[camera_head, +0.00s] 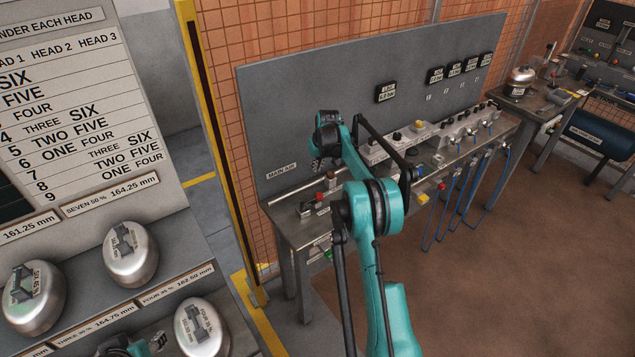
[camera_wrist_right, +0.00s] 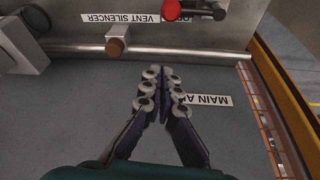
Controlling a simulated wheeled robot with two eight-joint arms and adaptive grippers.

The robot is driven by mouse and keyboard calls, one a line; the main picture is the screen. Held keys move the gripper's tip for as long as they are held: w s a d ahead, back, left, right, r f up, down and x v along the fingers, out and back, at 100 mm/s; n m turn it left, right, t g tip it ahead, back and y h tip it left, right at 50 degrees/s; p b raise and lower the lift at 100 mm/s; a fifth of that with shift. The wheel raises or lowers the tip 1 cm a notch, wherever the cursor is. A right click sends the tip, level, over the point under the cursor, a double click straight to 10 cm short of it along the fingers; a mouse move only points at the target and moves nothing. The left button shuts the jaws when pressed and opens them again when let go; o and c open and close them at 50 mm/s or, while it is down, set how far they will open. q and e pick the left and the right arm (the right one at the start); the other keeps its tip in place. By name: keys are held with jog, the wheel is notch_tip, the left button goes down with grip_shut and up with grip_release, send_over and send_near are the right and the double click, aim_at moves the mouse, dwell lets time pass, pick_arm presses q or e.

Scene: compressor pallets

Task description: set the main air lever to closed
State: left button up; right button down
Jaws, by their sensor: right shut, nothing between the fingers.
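The main air lever, with a red knob (camera_head: 320,196), is at the left end of the grey bench, near the MAIN AIR label (camera_head: 282,170). In the right wrist view its red knob (camera_wrist_right: 172,10) is at the top edge and is cut off, so its full position cannot be read. My right gripper (camera_wrist_right: 164,75) is shut and empty, over the grey panel beside the MAIN AIR label (camera_wrist_right: 205,99). It is apart from the red knob. In the head view the right fingers (camera_head: 317,164) are small and dark in front of the panel.
A brown knob (camera_wrist_right: 116,46) and a metal pipe (camera_wrist_right: 200,54) lie between the fingers and the red knob. Valve blocks (camera_head: 395,140) and blue hoses (camera_head: 460,195) line the bench to the right. A yellow post (camera_head: 205,110) stands left.

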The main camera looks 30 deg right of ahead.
aim_at(312, 201)
jog(key=b+x, duration=0.2)
jog(key=x, duration=0.8)
jog(key=shift+w+f, duration=0.15)
jog(key=shift+f, duration=0.2)
jog(key=s+b, duration=0.1)
jog(key=s, duration=0.1)
jog(key=shift+s, duration=0.4)
jog(key=shift+s+a+f, duration=0.1)
jog(key=shift+s+f, duration=0.05)
jog(key=shift+s, duration=0.5)
jog(key=shift+s+m, duration=0.25)
jog(key=shift+m, duration=0.15)
